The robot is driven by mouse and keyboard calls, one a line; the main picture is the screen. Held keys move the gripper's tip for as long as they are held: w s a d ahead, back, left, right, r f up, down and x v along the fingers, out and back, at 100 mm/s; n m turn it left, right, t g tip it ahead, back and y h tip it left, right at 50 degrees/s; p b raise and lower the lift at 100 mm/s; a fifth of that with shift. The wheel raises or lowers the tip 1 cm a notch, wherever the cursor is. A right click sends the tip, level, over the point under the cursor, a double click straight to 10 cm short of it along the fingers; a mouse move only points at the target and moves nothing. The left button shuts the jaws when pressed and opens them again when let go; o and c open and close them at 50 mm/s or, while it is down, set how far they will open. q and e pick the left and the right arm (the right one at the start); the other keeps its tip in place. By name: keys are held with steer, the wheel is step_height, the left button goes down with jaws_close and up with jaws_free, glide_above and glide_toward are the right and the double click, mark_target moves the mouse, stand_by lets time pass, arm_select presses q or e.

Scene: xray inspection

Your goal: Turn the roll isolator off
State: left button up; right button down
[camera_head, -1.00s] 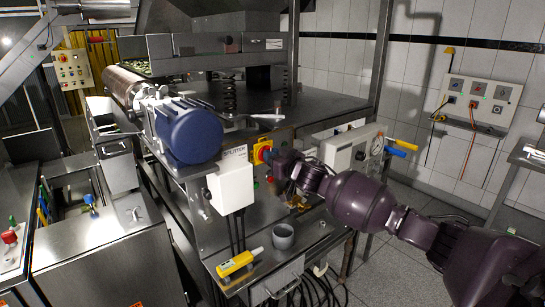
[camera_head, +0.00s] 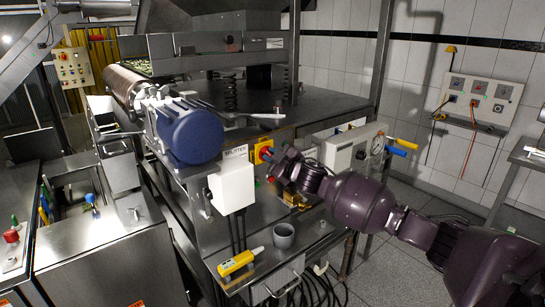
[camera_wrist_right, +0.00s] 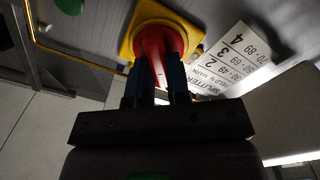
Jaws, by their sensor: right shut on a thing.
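The isolator is a red rotary knob on a yellow plate, on the front panel of the machine beside a white box labelled SPLITTER. In the head view the yellow plate (camera_head: 262,151) shows just left of my right gripper (camera_head: 268,158). In the right wrist view the red knob (camera_wrist_right: 153,48) stands out from the yellow plate (camera_wrist_right: 186,29), and my right gripper (camera_wrist_right: 159,72) has its two dark fingers on either side of the knob's handle, shut on it. My left gripper is not in view.
A blue motor (camera_head: 190,132) and the white SPLITTER box (camera_head: 232,187) are close to the left of the knob. A grey cup (camera_head: 284,236) and a yellow handset (camera_head: 236,263) are on the shelf below. A white gauge box (camera_head: 350,150) is to the right.

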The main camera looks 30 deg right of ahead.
steer(key=shift+a+f+n, duration=0.1)
steer(key=shift+f+n, duration=0.05)
steer(key=shift+n, duration=2.3)
steer(key=shift+f+n, duration=0.15)
steer(key=shift+n, duration=2.3)
steer(key=c, duration=1.1)
jaws_free()
arm_select(q)
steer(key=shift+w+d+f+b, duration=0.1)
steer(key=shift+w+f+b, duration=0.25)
steer(key=shift+b, duration=0.6)
arm_select(e)
steer(key=s, duration=0.7)
steer(key=s+d, duration=0.1)
steer(key=s, duration=0.2)
steer(key=shift+s, duration=0.4)
